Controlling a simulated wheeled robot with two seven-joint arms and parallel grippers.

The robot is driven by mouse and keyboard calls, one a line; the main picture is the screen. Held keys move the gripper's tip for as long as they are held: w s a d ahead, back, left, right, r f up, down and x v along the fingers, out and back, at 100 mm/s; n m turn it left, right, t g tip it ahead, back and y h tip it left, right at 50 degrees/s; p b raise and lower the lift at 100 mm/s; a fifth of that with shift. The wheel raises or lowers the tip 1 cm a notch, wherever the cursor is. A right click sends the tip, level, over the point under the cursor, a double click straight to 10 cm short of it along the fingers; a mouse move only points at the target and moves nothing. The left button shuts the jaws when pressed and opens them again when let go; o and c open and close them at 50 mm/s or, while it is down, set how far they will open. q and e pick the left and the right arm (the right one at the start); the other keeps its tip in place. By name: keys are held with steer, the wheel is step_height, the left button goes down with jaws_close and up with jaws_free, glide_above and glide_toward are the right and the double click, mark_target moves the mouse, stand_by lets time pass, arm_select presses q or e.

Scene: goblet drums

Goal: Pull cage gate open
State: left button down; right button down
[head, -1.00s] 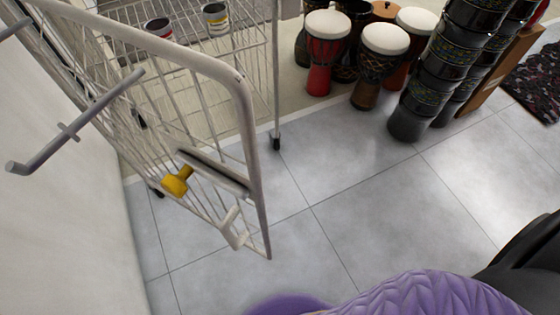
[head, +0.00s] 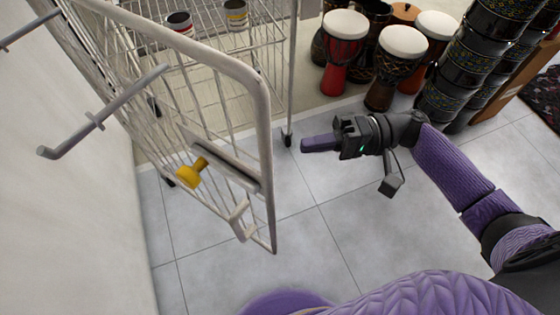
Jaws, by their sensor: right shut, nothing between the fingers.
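The white wire cage gate (head: 262,120) stands at the left of the head view, its free edge toward the middle. A yellow knob (head: 191,174) sits on a latch plate (head: 222,160) low on the gate. A white bent handle (head: 240,222) is below the plate. My right gripper (head: 306,144) is to the right of the gate's edge, pointing left, shut and empty. It appears apart from the gate. My left gripper is not in the view.
Behind the gate, cage shelves hold two small cans (head: 236,14). Goblet drums (head: 345,52) stand at the back, with stacked black drums (head: 470,60) at right. A grey hook rail (head: 105,112) juts from the left wall. The tiled floor (head: 330,225) is clear in the middle.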

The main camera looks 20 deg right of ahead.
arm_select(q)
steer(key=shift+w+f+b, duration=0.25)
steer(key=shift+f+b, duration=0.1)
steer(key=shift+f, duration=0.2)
arm_select(e)
steer(key=s+a, duration=0.1)
steer(key=a, duration=0.5)
steer(key=shift+s+a, duration=0.35)
steer(key=shift+s, duration=0.05)
